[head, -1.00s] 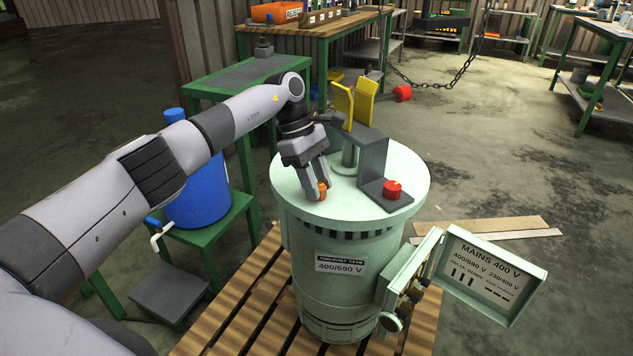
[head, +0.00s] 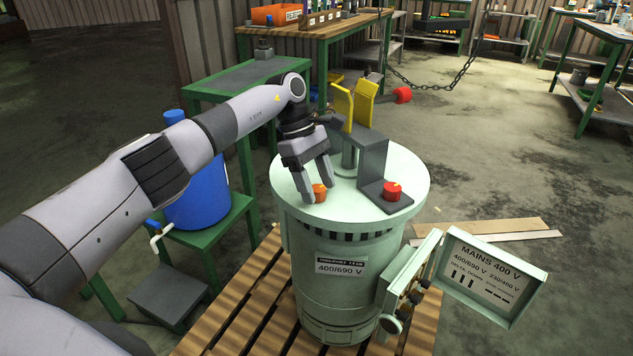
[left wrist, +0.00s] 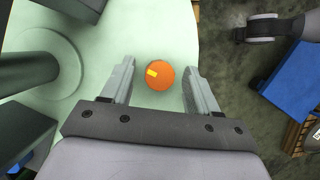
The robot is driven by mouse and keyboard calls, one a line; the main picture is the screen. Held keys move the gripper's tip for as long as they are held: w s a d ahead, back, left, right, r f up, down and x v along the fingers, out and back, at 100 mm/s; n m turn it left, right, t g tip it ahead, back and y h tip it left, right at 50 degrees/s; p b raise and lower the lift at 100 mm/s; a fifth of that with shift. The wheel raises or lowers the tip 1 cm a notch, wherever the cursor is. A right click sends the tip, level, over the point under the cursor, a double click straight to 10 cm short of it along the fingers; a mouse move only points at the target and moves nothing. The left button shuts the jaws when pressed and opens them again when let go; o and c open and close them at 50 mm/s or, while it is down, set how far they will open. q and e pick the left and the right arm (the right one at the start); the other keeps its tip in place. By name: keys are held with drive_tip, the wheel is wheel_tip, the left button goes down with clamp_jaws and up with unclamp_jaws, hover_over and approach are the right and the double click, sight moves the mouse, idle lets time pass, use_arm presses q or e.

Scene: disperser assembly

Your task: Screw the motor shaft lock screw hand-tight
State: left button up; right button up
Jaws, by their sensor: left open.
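An orange round knob with a yellow mark (head: 319,193), which looks like the lock screw, sits on the pale green top of the motor (head: 400,162). It also shows in the left wrist view (left wrist: 160,75). My left gripper (head: 318,190) points down at it, fingers open on either side, with a visible gap to each finger in the left wrist view (left wrist: 159,70). A red knob (head: 392,190) sits on the foot of a grey bracket (head: 371,160) to the right. How deep the screw is seated cannot be told. My right gripper is not in view.
Yellow plates (head: 362,103) and the grey bracket rise close behind and right of my gripper. An open terminal box with a lid (head: 490,275) juts from the motor's right side. A blue drum (head: 198,195) stands left, below my arm.

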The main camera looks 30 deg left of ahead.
use_arm(q)
drive_tip(key=p+v, duration=0.1)
drive_tip(key=v, duration=0.6)
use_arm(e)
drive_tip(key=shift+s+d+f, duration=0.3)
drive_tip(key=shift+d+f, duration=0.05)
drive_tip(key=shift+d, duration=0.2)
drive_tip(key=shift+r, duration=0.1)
